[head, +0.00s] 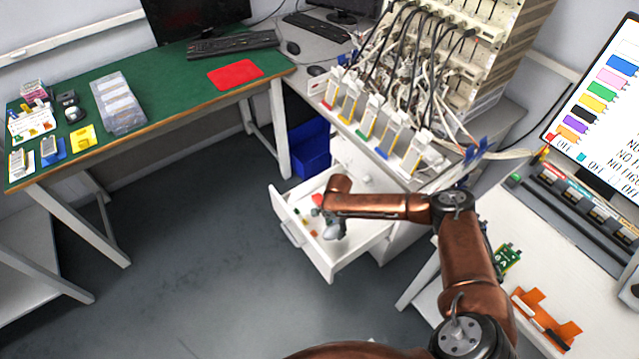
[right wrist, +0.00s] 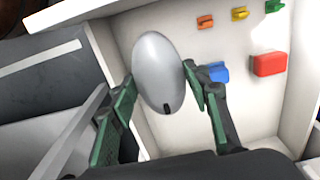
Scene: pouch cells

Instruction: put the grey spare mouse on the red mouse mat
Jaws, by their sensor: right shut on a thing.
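The grey mouse (right wrist: 158,72) is between the fingers of my right gripper (right wrist: 158,95), which is shut on it. In the head view the mouse (head: 333,231) shows at the end of my right arm, over the open white drawer (head: 334,268). The wrist view does not make clear how high it is above the drawer floor. The red mouse mat (head: 235,74) lies flat on the right part of the green table (head: 185,70), and nothing is on it. My left gripper is not in view.
The drawer also holds a red block (right wrist: 270,64), a blue piece (right wrist: 218,72) and several small coloured clips. A dark mouse (head: 293,48) and keyboard (head: 232,43) are near the mat. A clear case (head: 118,103) stands on the green table. A blue bin (head: 309,148) is behind the drawer.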

